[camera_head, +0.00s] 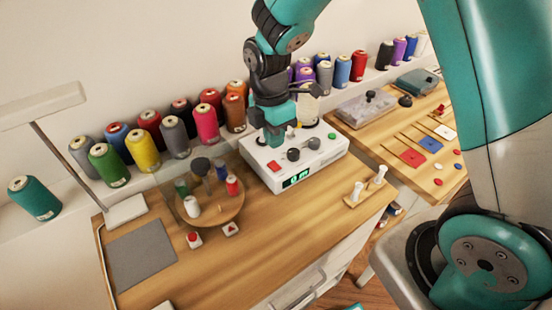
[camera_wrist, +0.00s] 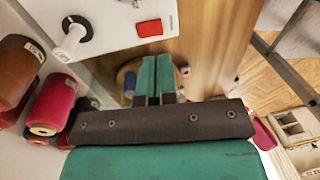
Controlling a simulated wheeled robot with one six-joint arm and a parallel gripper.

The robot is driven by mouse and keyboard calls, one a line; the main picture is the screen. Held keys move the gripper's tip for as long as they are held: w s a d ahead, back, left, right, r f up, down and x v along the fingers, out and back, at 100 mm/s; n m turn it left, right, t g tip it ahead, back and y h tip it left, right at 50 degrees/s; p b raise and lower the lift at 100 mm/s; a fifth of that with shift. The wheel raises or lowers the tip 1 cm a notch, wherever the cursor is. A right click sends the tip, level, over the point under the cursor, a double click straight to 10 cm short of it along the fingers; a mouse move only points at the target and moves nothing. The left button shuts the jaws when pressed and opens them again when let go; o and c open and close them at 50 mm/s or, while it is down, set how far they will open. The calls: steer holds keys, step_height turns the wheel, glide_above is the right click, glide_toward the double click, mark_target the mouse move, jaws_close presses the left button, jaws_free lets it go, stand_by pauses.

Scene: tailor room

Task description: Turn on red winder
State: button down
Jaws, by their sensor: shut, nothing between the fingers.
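A white control box (camera_head: 315,160) stands on the wooden table, with a red button (camera_head: 274,166), a lit display, dark knobs and a green button (camera_head: 332,136). Beside it, a round wooden stand (camera_head: 225,212) carries small spools, including a red one (camera_head: 232,185) and a white one (camera_head: 192,207). I cannot tell which part is the red winder. My gripper (camera_head: 274,142) is shut and empty, over the back left of the box. In the wrist view, its teal fingers (camera_wrist: 155,65) are together, near the box's red button (camera_wrist: 150,28), and partly hide the round stand.
A red push button (camera_head: 193,238) and a white block with a red triangle (camera_head: 231,228) sit before the stand. A grey mat (camera_head: 142,260) and a lamp (camera_head: 125,210) are at left. Large thread cones line the shelf behind. The table's front is mostly clear.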

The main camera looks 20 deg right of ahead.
mark_target(274, 166)
steer(key=f, duration=0.6)
steer(key=shift+s+f+p, duration=0.3)
steer(key=shift+s, duration=0.1)
steer(key=shift+s+d+f, duration=0.1)
steer(key=shift+s+f, duration=0.05)
steer(key=shift+f, duration=0.2)
steer(key=shift+r, duration=0.1)
steer(key=shift+w+a+r, duration=0.1)
steer(key=shift+w+r, duration=0.05)
steer(key=shift+w, duration=0.3)
steer(key=shift+w+a+r, duration=0.1)
steer(key=shift+w, duration=0.3)
steer(key=shift+p, duration=0.35)
